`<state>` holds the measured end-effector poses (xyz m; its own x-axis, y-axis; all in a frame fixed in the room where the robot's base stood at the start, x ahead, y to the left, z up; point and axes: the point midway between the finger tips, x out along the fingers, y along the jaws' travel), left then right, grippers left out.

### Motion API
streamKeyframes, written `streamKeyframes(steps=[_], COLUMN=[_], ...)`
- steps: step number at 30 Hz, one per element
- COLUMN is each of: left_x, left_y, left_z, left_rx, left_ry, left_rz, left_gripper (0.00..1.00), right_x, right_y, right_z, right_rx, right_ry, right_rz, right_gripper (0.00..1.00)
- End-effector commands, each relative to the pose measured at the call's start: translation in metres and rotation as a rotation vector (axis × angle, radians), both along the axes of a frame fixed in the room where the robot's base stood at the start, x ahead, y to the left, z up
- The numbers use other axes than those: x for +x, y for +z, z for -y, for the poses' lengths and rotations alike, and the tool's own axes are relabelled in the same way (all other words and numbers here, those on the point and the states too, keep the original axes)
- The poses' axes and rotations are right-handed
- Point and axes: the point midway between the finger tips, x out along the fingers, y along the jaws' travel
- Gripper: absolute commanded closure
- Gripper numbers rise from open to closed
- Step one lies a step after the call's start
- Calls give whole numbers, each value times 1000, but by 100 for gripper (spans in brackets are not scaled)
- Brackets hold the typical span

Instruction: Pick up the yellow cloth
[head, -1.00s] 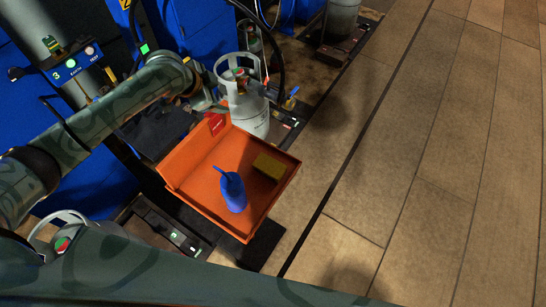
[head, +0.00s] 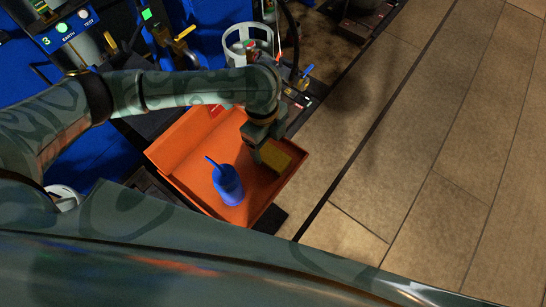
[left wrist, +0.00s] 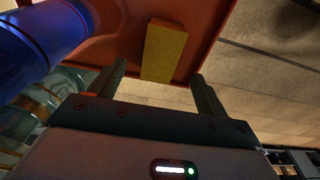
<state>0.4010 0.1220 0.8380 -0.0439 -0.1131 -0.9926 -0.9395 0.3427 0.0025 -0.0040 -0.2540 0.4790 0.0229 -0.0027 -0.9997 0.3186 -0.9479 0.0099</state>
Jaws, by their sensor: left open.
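The yellow cloth (head: 276,157) is a block-like yellow piece lying in an orange tray (head: 178,148). My left gripper (head: 256,158) hangs over the tray beside the cloth and partly covers it in the head view. In the left wrist view my left gripper (left wrist: 158,85) has its two fingers wide apart. The cloth (left wrist: 163,50) shows beyond and between the fingertips there, with nothing held. I cannot tell the exact gap between fingers and cloth. My right gripper is not in view.
A blue bottle-like container (head: 229,186) with a stick-like top stands in the tray, left of the cloth. It also shows close by at the left wrist view's upper left (left wrist: 35,40). A white gas cylinder (head: 240,45) stands behind. Tiled floor (head: 400,180) at right is clear.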

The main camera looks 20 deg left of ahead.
Motion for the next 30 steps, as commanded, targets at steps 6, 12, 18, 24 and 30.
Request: streamKeyframes(steps=[6,12,18,24,30], left_x=[0,-1,0,0,0], left_y=[-16,-51,-59,-57,-58], left_z=[2,5,7,6,6], left_rx=[0,0,0,0,0], left_ry=[0,2,0,0,0], left_rz=[0,-3,3,3,3], left_gripper=[24,24,24,49,72], right_x=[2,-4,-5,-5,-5], right_y=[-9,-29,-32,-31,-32], right_z=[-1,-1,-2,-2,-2], right_rx=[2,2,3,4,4], right_ry=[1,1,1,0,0], right_rz=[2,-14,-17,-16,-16], right_gripper=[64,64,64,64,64])
